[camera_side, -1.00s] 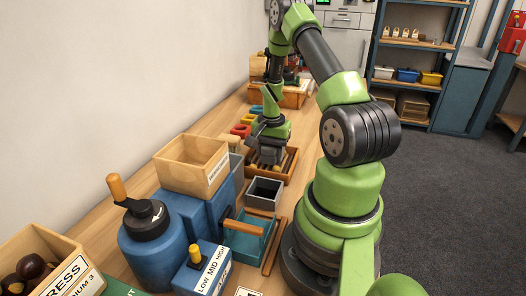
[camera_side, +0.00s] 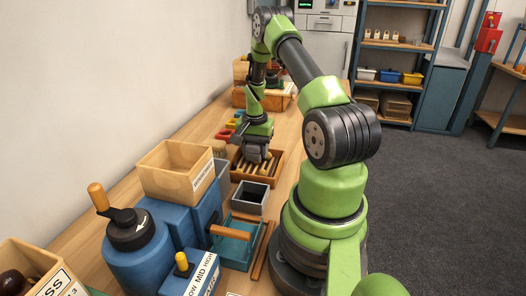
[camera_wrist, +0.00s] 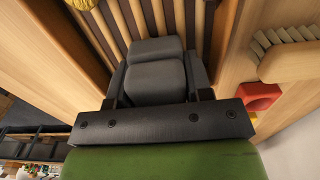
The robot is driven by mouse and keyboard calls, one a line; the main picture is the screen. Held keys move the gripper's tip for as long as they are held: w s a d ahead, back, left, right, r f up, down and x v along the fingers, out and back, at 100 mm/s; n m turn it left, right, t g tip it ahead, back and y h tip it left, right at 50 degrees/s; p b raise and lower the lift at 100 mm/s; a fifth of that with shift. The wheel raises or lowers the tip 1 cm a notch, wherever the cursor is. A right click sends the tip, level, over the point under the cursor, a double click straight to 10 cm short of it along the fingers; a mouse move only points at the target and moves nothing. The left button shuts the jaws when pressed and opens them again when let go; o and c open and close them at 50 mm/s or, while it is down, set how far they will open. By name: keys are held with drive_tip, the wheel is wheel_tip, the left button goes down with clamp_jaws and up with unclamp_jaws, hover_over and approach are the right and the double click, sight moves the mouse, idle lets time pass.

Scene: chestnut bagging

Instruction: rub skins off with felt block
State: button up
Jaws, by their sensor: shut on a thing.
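My gripper (camera_wrist: 157,78) is shut on a dark grey felt block (camera_wrist: 156,48), which shows between the two fingers in the wrist view. In the side view my gripper (camera_side: 256,148) is low over the wooden slatted tray (camera_side: 257,181), toward its far part. The tray's slats (camera_wrist: 205,25) pass beneath the block in the wrist view. A pale yellow chestnut (camera_wrist: 82,4) is at the top left edge there, apart from the block. Whether the block touches the slats or a chestnut is hidden.
A brush (camera_wrist: 290,60) lies beside the tray, with a red object (camera_wrist: 258,96) near it. A grey open bin (camera_side: 250,196) and a teal basket with a wooden handle (camera_side: 233,245) stand in front of the tray. A wooden hopper box (camera_side: 165,170) rises at left.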

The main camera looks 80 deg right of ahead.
sight(262, 171)
drive_tip(key=shift+w, duration=0.85)
drive_tip(key=shift+a, duration=1.2)
drive_tip(key=shift+s+a, duration=0.35)
drive_tip(key=shift+s, duration=2.4)
drive_tip(key=shift+w+a, duration=0.1)
drive_tip(key=shift+a, duration=1.45)
wheel_tip(262, 171, up, 8)
drive_tip(key=shift+r, duration=0.15)
